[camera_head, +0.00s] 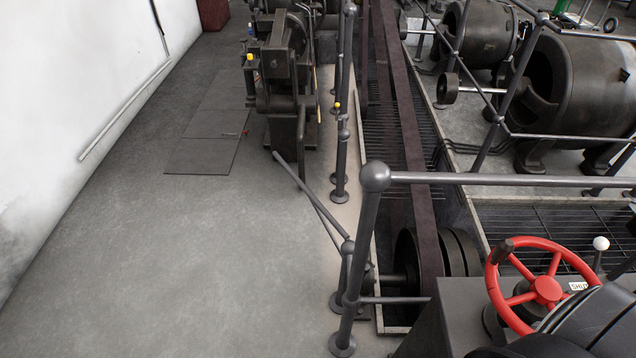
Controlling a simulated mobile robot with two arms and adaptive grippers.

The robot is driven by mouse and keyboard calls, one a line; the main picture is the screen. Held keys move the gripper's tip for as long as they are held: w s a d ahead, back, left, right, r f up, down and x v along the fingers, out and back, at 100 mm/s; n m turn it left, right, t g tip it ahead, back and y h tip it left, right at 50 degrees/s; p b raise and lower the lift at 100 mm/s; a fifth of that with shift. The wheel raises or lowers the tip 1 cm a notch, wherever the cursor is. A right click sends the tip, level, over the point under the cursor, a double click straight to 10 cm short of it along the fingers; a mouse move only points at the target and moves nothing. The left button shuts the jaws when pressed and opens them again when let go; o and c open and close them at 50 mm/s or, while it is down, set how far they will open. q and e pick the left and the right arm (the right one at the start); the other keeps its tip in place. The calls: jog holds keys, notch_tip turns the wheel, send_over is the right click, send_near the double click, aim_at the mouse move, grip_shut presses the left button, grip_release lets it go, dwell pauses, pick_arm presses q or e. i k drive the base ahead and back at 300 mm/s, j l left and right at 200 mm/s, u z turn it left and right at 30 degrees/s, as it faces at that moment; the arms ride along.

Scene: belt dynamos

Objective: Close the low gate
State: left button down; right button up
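What looks like the low gate (311,196) is a dark grey metal bar frame left of the belt pit. It slants from a short railing post (346,272) up and left toward the black machine. It stands at an angle to the railing line, out over the walkway floor, so it looks open. Its far end is near the machine's base; I cannot tell whether it touches. Another railing post (341,170) stands farther along the line. Neither of my grippers is in view.
A tall ball-topped railing post (362,265) stands in front of the gate's near end. A red handwheel (546,289) is at lower right. A dark belt (408,120) runs through the pit. The grey floor (200,260) at left is clear.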

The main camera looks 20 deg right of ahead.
aim_at(317, 205)
jog(key=i+z, duration=0.4)
jog(key=i+j+z, duration=0.2)
jog(key=i+z, duration=0.25)
jog(key=k, duration=0.05)
